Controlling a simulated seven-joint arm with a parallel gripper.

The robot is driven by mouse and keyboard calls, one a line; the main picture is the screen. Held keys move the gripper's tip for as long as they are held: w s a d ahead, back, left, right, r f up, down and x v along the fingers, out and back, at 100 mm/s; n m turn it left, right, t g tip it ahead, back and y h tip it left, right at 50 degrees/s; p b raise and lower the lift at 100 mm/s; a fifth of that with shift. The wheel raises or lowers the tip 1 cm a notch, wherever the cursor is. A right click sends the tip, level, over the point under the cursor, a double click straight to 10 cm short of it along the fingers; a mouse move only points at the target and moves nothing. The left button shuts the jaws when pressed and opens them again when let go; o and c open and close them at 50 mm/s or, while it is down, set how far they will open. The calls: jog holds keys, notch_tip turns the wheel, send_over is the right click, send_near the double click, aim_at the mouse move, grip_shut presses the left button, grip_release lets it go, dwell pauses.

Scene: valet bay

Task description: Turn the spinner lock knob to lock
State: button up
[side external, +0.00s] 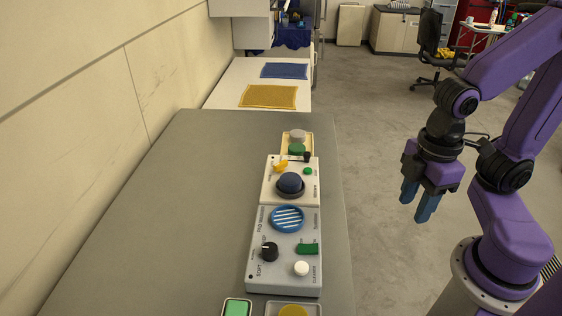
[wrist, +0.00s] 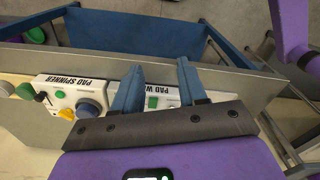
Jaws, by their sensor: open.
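The pad spinner panel (side external: 270,187) is a white box on the grey bench. It has a large dark blue round knob (side external: 290,183), a yellow lever-like knob (side external: 280,166), a green button (side external: 308,171) and a small black knob (side external: 306,157). I cannot read which one is marked as the lock. In the wrist view, the panel (wrist: 79,89) lies left of my fingers, with its blue knob (wrist: 88,107) and yellow knob (wrist: 67,114) showing. My gripper (side external: 417,203) is open and empty, pointing down, right of the bench and apart from the panel. Its blue fingers also show in the wrist view (wrist: 158,88).
A grey pad washer panel (side external: 261,283) with a blue grille (side external: 287,219), black knob (side external: 269,252) and white knob (side external: 301,268) stands in front of the spinner. A yellow tray with round pads (side external: 297,142) stands behind. The bench's left side (side external: 190,200) is clear.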

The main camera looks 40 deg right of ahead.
jog(key=w+a+r+n, duration=0.1)
jog(key=w+a+r, duration=0.25)
jog(key=w, duration=0.45)
notch_tip(320, 180, up, 2)
jog(key=r+n, duration=0.1)
jog(key=n, duration=0.3)
send_over(282, 162)
notch_tip(282, 162, down, 17)
jog(key=shift+f, duration=0.1)
grip_shut()
